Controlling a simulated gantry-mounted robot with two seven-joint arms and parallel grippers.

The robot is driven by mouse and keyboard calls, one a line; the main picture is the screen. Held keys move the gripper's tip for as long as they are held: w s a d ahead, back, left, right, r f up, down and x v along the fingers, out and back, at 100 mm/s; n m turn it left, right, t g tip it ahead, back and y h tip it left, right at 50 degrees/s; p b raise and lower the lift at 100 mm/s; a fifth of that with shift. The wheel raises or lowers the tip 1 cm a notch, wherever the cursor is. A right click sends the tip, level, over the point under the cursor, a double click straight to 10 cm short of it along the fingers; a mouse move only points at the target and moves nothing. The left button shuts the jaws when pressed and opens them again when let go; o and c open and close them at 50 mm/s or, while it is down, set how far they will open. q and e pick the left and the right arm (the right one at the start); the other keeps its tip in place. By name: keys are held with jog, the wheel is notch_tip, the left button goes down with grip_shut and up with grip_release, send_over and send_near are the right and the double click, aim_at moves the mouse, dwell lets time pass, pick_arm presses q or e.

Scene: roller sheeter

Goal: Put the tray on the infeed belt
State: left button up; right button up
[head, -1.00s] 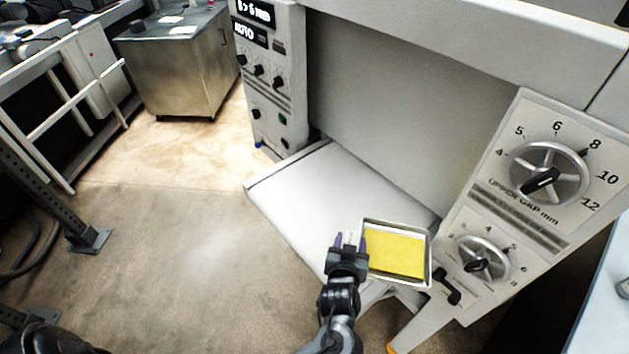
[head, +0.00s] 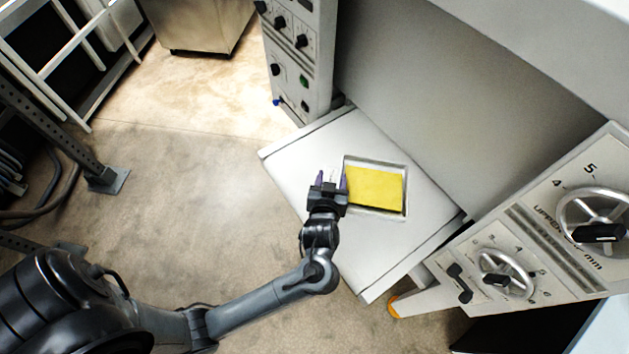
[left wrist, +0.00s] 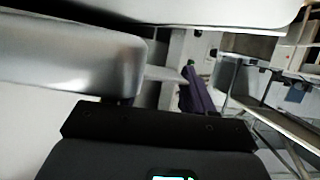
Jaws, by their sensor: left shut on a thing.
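The tray (head: 405,186) is a shallow metal tray with a yellow slab (head: 375,188) lying in it. In the head view it appears over the middle of the white infeed belt (head: 312,150); I cannot tell whether it touches the belt. My left gripper (head: 331,178) is at the tray's left side, shut on its rim. The left wrist view shows a shiny metal wall (left wrist: 70,60), likely the tray, close to the camera, and one purple finger (left wrist: 197,92). My right gripper is not in view.
The machine's control column (head: 300,60) stands behind the belt's far end. A panel with handwheels (head: 505,275) stands at the right. A grey machine wall (head: 410,110) borders the belt's back side. Bare floor lies to the left.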

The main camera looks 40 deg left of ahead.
pick_arm(q)
jog(key=a+f, duration=0.1)
jog(key=a, duration=0.1)
jog(key=a+f, duration=0.1)
jog(key=a, duration=0.1)
jog(key=s+a+f, duration=0.1)
jog(key=a, duration=0.1)
jog(key=shift+s+a+f, duration=0.1)
jog(key=shift+a+f, duration=0.1)
jog(key=shift+f, duration=2.2)
jog(key=o, duration=1.4)
